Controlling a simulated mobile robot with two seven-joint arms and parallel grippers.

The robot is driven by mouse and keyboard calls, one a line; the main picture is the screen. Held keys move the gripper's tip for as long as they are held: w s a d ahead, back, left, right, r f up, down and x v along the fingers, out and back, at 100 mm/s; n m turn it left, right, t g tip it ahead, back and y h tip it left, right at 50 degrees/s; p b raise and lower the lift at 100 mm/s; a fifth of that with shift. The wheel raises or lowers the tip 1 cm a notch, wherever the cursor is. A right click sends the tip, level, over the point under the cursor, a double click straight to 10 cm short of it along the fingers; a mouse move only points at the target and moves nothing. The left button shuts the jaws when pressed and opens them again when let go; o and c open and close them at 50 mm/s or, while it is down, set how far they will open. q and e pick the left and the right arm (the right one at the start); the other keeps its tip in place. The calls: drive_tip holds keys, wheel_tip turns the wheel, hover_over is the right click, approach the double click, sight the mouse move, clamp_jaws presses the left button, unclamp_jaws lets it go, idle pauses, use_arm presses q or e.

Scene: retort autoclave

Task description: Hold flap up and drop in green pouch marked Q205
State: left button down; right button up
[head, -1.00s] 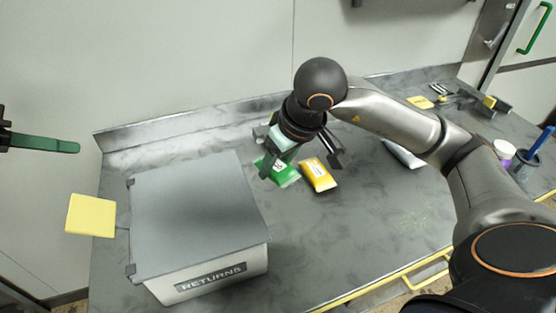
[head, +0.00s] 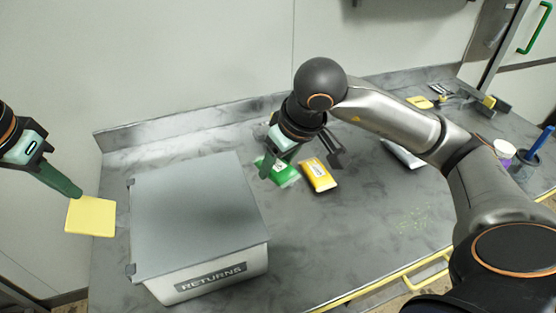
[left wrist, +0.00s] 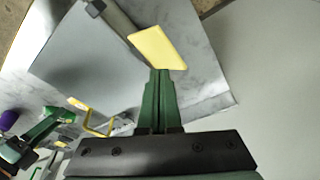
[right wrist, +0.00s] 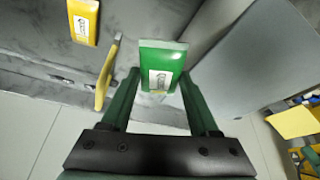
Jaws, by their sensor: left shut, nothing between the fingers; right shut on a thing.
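The grey bin marked RETURNS (head: 210,283) has a flat grey flap (head: 195,215) lying closed on top. A yellow tab (head: 90,216) sticks out from the flap's left side and also shows in the left wrist view (left wrist: 158,47). My left gripper (head: 77,193) is shut and empty, its tips at the tab's far edge; whether they touch it I cannot tell. My right gripper (right wrist: 160,78) is shut on a green pouch (right wrist: 162,57) with a white label. In the head view the pouch (head: 284,174) is partly hidden by the gripper. Its label is too small to read fully.
A yellow pouch (head: 318,175) lies just right of the green one. A white pouch (head: 403,154) lies partly under my right arm. Cups (head: 503,150) and small tools (head: 442,93) stand at the right. The counter between the bin and yellow rail is clear.

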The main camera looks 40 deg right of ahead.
sight(84, 217)
use_arm(q)
drive_tip(key=shift+f, duration=1.55)
drive_tip(key=shift+f, duration=0.1)
idle(0.8)
drive_tip(key=shift+s+f, duration=0.1)
drive_tip(key=shift+f, duration=4.4)
use_arm(e)
drive_tip(key=shift+w+a, duration=0.5)
drive_tip(key=shift+a, duration=1.7)
drive_tip(key=shift+w+a, duration=0.55)
drive_tip(key=shift+a, duration=1.7)
drive_tip(key=shift+w+a, duration=0.5)
drive_tip(key=shift+a, duration=1.7)
